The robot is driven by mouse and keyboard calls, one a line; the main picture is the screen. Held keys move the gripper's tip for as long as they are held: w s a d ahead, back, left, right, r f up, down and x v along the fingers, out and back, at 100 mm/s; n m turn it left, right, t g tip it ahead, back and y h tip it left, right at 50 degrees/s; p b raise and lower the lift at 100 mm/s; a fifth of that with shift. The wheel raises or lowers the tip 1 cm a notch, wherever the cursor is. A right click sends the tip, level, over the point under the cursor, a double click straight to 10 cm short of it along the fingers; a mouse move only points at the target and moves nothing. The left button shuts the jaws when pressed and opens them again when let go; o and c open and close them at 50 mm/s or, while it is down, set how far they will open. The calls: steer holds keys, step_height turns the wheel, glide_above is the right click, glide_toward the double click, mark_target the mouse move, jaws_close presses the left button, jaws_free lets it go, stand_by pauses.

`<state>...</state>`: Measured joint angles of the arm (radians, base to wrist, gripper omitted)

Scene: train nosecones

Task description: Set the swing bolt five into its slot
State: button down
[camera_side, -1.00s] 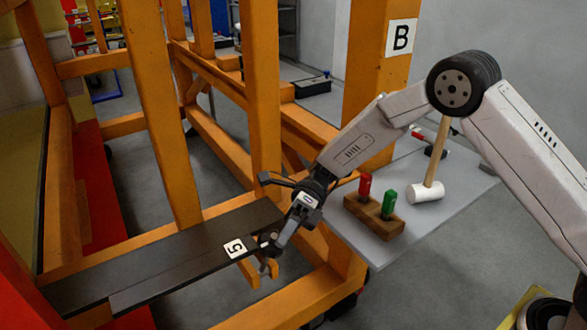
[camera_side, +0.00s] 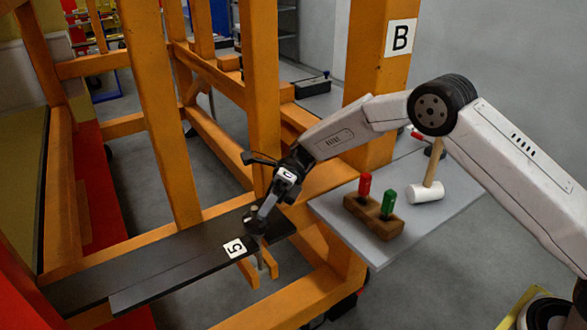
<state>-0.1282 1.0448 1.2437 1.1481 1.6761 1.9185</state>
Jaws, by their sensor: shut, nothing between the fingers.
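The dark plate (camera_side: 185,262) lies on the orange frame and carries a white label "5" (camera_side: 234,247). At its right front edge, two orange prongs (camera_side: 271,264) stick out with a gap between them, the slot. A small grey piece, which looks like the swing bolt five (camera_side: 261,258), shows at this gap, partly hidden; I cannot tell how deep it sits. My gripper (camera_side: 252,228) is shut and empty, just above the plate's right end, right of the label and behind the bolt. Whether the fingertips touch the bolt is not clear.
A grey shelf (camera_side: 375,245) at the right holds a wooden block (camera_side: 365,215) with a red and a green handled tool, plus a white-headed mallet (camera_side: 426,191). An orange upright post (camera_side: 262,100) stands right behind my gripper. A post marked "B" (camera_side: 400,38) stands further right.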

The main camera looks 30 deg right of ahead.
steer(key=shift+w+d+t, duration=0.15)
steer(key=shift+w+t, duration=0.15)
steer(key=shift+w, duration=0.15)
steer(key=shift+w+d, duration=0.1)
steer(key=shift+d, duration=0.05)
steer(key=w+d, duration=0.4)
steer(key=d, duration=0.4)
stand_by(0.6)
steer(key=s+d+n+t+h, duration=0.4)
steer(key=s+d+n+h, duration=0.2)
steer(key=s+n, duration=0.6)
steer(key=s+d+f+n+t+h, duration=0.1)
steer(key=s+d+n+t+h, duration=0.4)
steer(key=s+n, duration=0.7)
steer(key=d+n+h, duration=0.1)
steer(key=d+h, duration=0.1)
steer(key=shift+s+d+f, duration=0.3)
steer(key=shift+s+d, duration=0.05)
steer(key=shift+s, duration=0.05)
